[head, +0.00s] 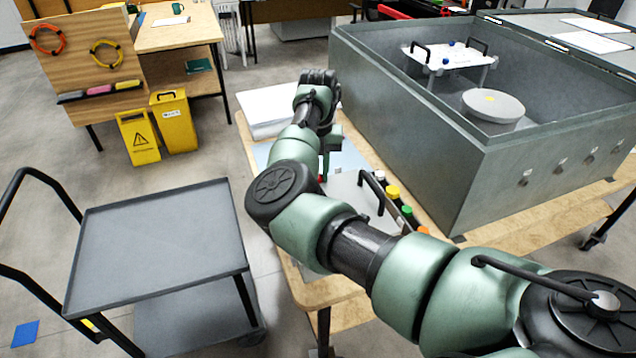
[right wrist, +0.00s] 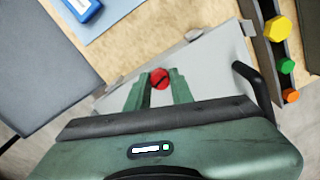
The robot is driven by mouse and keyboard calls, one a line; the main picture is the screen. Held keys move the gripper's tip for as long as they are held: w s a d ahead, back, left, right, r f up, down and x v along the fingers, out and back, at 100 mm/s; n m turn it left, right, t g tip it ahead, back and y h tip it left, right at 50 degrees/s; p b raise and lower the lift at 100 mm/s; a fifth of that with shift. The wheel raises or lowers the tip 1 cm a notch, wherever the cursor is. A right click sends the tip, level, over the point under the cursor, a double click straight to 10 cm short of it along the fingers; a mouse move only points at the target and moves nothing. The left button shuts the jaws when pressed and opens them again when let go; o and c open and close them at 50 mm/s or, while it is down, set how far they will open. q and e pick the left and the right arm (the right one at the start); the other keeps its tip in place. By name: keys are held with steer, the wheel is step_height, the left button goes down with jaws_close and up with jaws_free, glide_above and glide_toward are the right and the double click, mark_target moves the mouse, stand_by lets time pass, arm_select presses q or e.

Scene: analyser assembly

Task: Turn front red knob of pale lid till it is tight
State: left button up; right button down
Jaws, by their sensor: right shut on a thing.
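The pale lid (right wrist: 215,65) lies on the wooden table, with a black handle (right wrist: 252,88) at its right side in the right wrist view. In the head view the lid (head: 345,190) is partly hidden behind my right arm. The front red knob (right wrist: 159,77) stands on the lid and has a dark slot or mark across it. My right gripper (right wrist: 161,87) points down at it with its two green fingers on either side of the knob, shut on it. In the head view this gripper (head: 324,166) is mostly covered by my wrist. My left gripper is not in view.
A strip with yellow (head: 392,191), green (head: 407,210) and orange knobs is right of the lid. A large open grey case (head: 400,130) stands behind it. A grey cart (head: 160,235) is at the left. A blue object (right wrist: 82,8) lies on a light blue sheet.

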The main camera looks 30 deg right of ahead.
steer(key=shift+w+d+r, duration=0.15)
steer(key=shift+w+r, duration=0.1)
steer(key=shift+r, duration=0.15)
steer(key=c, duration=1.2)
jaws_free()
steer(key=shift+f, duration=0.1)
step_height(320, 180, up, 8)
steer(key=shift+s+f+b, duration=0.1)
steer(key=shift+b, duration=0.6)
